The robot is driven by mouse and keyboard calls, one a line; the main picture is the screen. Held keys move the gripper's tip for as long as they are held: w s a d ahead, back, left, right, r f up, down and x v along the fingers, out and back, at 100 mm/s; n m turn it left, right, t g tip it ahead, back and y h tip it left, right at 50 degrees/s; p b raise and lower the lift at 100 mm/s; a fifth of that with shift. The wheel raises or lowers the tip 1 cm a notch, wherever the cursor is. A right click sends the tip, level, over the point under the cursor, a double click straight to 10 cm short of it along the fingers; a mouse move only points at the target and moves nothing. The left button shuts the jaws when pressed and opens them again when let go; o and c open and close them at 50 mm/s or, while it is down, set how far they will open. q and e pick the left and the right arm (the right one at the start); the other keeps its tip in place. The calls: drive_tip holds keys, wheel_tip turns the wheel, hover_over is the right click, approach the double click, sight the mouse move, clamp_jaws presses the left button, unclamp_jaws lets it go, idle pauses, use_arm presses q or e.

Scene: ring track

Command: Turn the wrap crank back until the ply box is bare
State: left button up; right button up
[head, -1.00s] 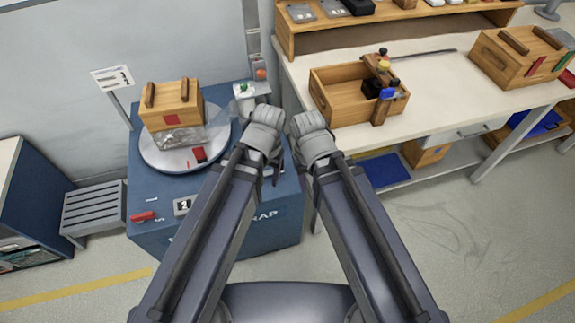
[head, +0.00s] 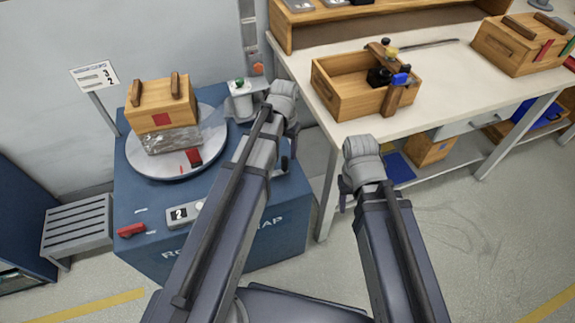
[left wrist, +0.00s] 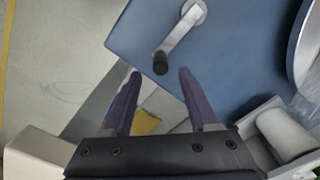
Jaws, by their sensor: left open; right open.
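The ply box (head: 161,104) stands on the grey turntable (head: 200,158) of the blue wrap machine (head: 250,228). Clear film (head: 172,139) covers its lower part; the upper wood, with a red patch and two handles, is bare. Film stretches right toward the roll post (head: 242,98). The wrap crank (left wrist: 182,34) has a grey arm and a black knob (left wrist: 160,63). My left gripper (left wrist: 159,72) is open, its fingertips either side of and just short of the knob. In the head view my arm partly hides the crank. My right gripper (head: 345,203) is open and empty in front of the bench.
A counter (head: 183,213) on the machine reads 2, with a red lever (head: 132,230) left of it. The workbench (head: 435,90) at right carries an open wooden crate (head: 338,97) and another box (head: 515,50). A slatted grey stand (head: 77,230) is at left.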

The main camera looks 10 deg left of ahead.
sight(284, 164)
use_arm(q)
drive_tip(key=shift+f+b, duration=3.75)
drive_tip(key=shift+f, duration=0.1)
drive_tip(key=shift+c, duration=0.2)
clamp_jaws()
